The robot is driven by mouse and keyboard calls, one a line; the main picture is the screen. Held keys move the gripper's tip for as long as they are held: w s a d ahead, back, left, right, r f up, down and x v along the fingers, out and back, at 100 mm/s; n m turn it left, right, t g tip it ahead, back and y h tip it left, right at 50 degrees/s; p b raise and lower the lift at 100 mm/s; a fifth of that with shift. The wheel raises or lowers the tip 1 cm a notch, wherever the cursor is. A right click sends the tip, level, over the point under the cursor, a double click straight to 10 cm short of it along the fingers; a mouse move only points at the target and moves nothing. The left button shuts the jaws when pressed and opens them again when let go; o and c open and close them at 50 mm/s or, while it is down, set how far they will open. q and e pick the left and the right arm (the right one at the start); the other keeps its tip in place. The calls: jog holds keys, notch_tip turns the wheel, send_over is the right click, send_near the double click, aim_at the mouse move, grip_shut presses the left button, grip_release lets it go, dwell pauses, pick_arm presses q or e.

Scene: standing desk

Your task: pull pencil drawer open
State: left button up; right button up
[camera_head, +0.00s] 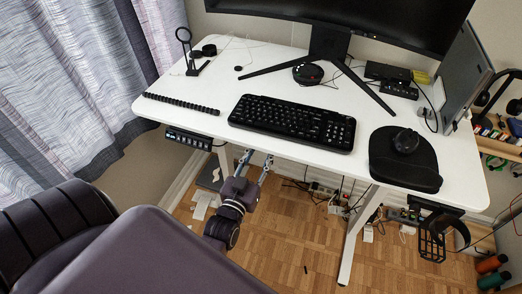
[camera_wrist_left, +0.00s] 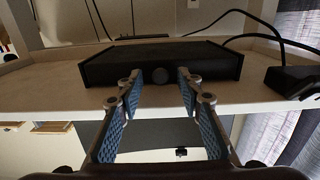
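The pencil drawer (camera_wrist_left: 115,68) is a flat black box with a round dark knob (camera_wrist_left: 160,76) on its front. It sits against the underside of the desk, which the left wrist view shows upside down. It looks closed. In the head view the desktop hides it. My left gripper (camera_head: 257,160) reaches in under the front edge of the white desk (camera_head: 215,135), below the keyboard. In the left wrist view my left gripper (camera_wrist_left: 160,82) is open, one blue-padded finger on each side of the knob. I see no clear contact. My right gripper is not in view.
A keyboard (camera_head: 292,121), a mouse (camera_head: 405,141) on a black pad and a monitor stand on the desk. A control panel (camera_head: 188,138) hangs under the front edge left of my gripper. A desk leg (camera_head: 357,235) stands to the right, with cables behind.

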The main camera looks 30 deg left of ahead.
pick_arm(q)
jog(key=shift+w+a, duration=0.15)
jog(key=shift+w, duration=0.25)
jog(key=shift+c, duration=0.3)
grip_shut()
